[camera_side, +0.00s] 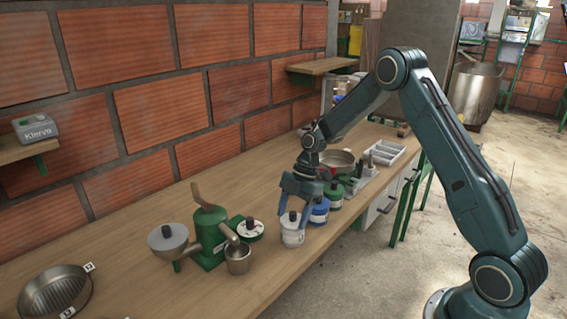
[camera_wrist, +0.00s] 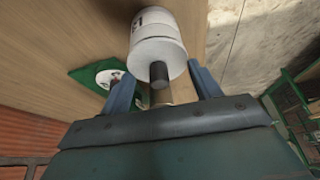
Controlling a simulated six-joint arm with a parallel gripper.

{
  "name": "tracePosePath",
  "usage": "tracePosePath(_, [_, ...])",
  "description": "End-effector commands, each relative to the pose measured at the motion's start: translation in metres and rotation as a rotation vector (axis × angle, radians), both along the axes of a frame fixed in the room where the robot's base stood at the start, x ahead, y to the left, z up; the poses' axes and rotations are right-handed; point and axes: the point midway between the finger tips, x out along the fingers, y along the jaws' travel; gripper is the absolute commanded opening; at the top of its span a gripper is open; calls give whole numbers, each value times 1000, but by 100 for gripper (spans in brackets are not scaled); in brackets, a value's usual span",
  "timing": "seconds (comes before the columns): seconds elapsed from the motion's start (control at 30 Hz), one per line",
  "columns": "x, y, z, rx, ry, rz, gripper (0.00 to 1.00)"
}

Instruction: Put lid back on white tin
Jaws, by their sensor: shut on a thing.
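The white tin (camera_side: 292,238) stands upright near the front edge of the bench; its side also shows in the wrist view (camera_wrist: 157,20). Its white lid (camera_wrist: 160,56) has a black knob and lines up with the tin's top. I cannot tell whether it is fully seated. My gripper (camera_side: 293,210) reaches down over the tin. In the wrist view its two blue fingers (camera_wrist: 164,86) stand either side of the lid, shut on it, with the knob between them. The finger contacts are partly hidden.
A blue tin (camera_side: 319,213) and a green tin (camera_side: 334,198) stand close behind the white tin. A green pulper (camera_side: 209,240) and a metal cup (camera_side: 238,261) stand to the left. A white disc with a dark knob (camera_side: 250,229) lies on green beside them.

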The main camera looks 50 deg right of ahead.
Motion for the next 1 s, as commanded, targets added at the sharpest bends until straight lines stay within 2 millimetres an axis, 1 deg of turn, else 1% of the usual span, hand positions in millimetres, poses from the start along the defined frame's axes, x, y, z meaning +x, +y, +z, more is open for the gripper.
tracePosePath(0.23, [0,0,0,0,0,0,41])
tracePosePath(0.27, [0,0,0,0,0,0,69])
tracePosePath(0.3, [0,0,0,0,0,0,76])
tracePosePath(0.37, [0,0,0,0,0,0,88])
tracePosePath(0.57, [0,0,0,0,0,0,88])
tracePosePath(0.63, [0,0,0,0,0,0,100])
tracePosePath(1.0, [0,0,2,0,0,0,100])
